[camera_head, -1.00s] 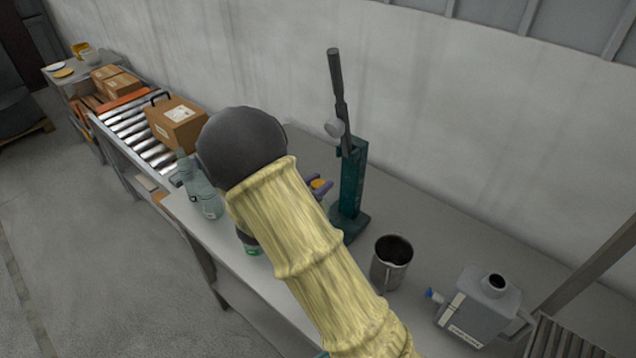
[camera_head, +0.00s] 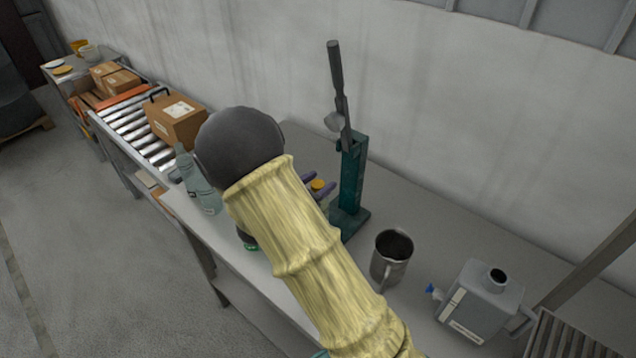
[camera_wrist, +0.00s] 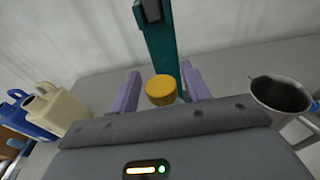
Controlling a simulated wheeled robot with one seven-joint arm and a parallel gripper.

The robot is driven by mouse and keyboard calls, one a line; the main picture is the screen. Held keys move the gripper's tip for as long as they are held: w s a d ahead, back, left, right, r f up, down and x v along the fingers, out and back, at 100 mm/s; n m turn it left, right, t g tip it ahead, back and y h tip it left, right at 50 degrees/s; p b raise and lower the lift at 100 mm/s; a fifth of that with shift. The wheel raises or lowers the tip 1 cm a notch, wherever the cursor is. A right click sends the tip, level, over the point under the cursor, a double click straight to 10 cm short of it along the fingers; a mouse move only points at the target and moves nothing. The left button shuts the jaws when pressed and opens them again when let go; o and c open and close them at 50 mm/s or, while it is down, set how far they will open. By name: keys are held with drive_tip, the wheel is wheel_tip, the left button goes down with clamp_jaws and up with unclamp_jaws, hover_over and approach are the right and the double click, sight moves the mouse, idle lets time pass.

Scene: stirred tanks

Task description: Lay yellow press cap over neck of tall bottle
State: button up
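The yellow press cap (camera_wrist: 160,89) is a short round disc between the two purple fingers of my gripper (camera_wrist: 160,84) in the wrist view. Gaps show between the cap and both fingers, so my gripper looks open around it. In the head view the cap (camera_head: 317,185) shows beside a purple finger, and my arm hides most of the gripper. What is under the cap is mostly hidden; I cannot tell whether it rests on a bottle neck. A grey-green bottle (camera_head: 205,194) stands at the left of the bench; I cannot tell whether it is the tall bottle.
A teal lever press (camera_head: 350,185) stands just behind the cap. A metal mug (camera_head: 390,258) and a grey jug (camera_head: 478,302) stand to the right. Cream (camera_wrist: 58,108) and blue (camera_wrist: 28,112) jugs show in the wrist view. A boxed roller conveyor (camera_head: 132,125) lies left.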

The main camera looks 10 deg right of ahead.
drive_tip(key=shift+r, duration=0.1)
drive_tip(key=shift+r+p, duration=0.55)
drive_tip(key=shift+s+a, duration=0.15)
drive_tip(key=shift+a, duration=0.15)
drive_tip(key=b+v, duration=0.2)
drive_tip(key=v, duration=0.9)
drive_tip(key=shift+b, duration=0.4)
drive_tip(key=shift+s, duration=0.15)
